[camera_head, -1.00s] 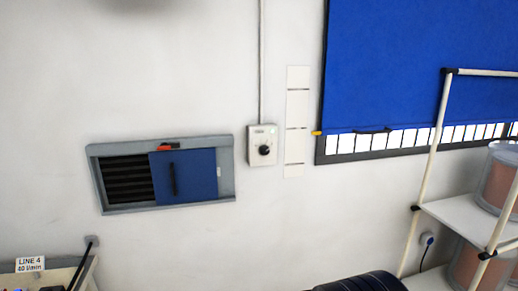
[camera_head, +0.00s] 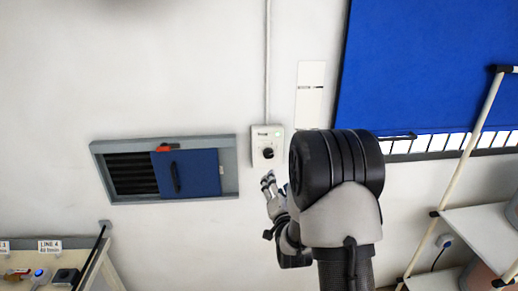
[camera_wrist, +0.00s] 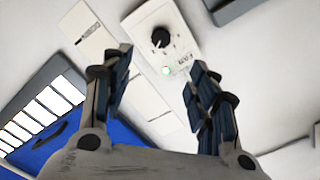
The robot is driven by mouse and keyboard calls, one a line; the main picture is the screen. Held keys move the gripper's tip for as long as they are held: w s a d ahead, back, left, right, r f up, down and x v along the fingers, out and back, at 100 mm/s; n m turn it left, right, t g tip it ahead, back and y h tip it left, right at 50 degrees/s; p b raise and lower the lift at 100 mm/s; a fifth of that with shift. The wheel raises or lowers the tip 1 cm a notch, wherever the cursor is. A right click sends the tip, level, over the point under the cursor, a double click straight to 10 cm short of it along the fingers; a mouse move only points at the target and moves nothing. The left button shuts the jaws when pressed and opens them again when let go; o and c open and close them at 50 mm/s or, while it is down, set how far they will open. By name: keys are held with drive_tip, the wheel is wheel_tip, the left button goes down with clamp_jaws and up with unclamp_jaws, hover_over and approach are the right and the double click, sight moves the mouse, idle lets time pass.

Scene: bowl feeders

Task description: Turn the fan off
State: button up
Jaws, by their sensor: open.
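The fan control box (camera_head: 260,137) is a small white box on the wall with a black round knob (camera_head: 268,153). My gripper (camera_head: 268,180) is just below the box in the head view. In the wrist view my gripper (camera_wrist: 158,66) is open and empty, its fingers spread apart. The knob lies beyond the fingertips, apart from them. The knob's exact setting is hard to read.
A wall vent (camera_head: 130,173) with a blue sliding panel (camera_head: 195,172) is left of the box. A white panel strip (camera_head: 311,85) is on the wall to its right, partly behind my arm. A blue blind (camera_head: 430,70) and a shelf rack (camera_head: 485,225) stand further right.

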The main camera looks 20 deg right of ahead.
sight(268, 156)
drive_tip(key=x, duration=1.7)
drive_tip(key=shift+w+r, duration=0.1)
drive_tip(key=shift+w, duration=0.05)
drive_tip(key=shift+c, duration=0.5)
drive_tip(key=c, duration=1)
